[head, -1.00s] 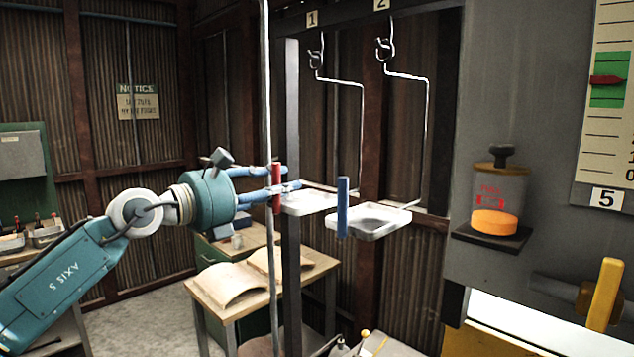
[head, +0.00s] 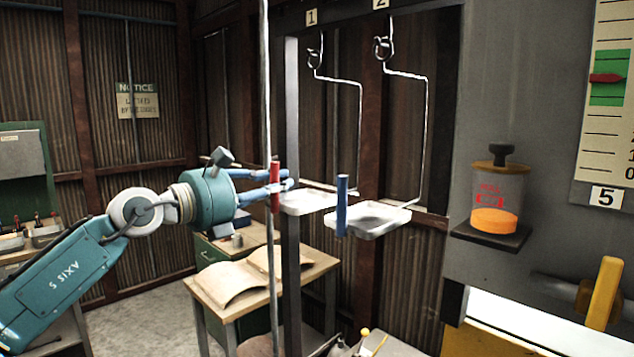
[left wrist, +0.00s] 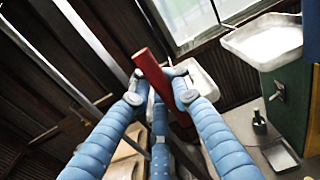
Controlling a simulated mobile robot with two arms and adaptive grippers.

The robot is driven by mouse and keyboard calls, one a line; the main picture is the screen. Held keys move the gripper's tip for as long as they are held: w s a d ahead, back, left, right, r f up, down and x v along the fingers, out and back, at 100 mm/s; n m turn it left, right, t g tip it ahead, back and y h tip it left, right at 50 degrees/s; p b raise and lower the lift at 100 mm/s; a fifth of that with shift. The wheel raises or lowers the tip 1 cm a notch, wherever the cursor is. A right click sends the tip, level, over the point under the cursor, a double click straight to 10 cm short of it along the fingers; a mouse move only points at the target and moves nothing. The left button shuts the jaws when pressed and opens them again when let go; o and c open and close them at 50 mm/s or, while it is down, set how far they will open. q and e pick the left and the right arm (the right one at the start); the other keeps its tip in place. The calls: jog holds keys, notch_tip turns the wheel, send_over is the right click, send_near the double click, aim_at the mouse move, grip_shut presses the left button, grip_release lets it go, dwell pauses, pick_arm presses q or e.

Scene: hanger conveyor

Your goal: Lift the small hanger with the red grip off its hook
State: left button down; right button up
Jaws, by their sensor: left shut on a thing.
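The small hanger hangs by its wire from the hook (head: 315,58) under plate 1. Its white tray (head: 308,203) is level, and its upright red grip (head: 275,188) stands at the tray's left end. My left gripper (head: 281,181) reaches in from the left and is shut on the red grip. In the left wrist view the red grip (left wrist: 152,74) stands between the blue fingers (left wrist: 158,90). Part of the tray shows just beyond them. My right gripper is not in view.
A second hanger with a blue grip (head: 342,206) and white tray (head: 368,219) hangs close on the right, from hook 2. A thin upright rod (head: 267,90) and a dark post (head: 291,120) stand beside the gripper. A wooden bench (head: 232,287) is below.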

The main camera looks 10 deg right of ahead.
pick_arm(q)
jog(key=shift+a, duration=0.1)
jog(key=shift+r+p, duration=0.35)
jog(key=shift+r, duration=0.6)
jog(key=shift+a, duration=0.15)
jog(key=shift+s+a+b, duration=0.15)
jog(key=shift+s+b, duration=0.05)
jog(key=shift+b, duration=0.1)
jog(key=shift+b+v, duration=1.55)
jog(key=shift+v, duration=1.15)
jog(key=shift+r, duration=0.1)
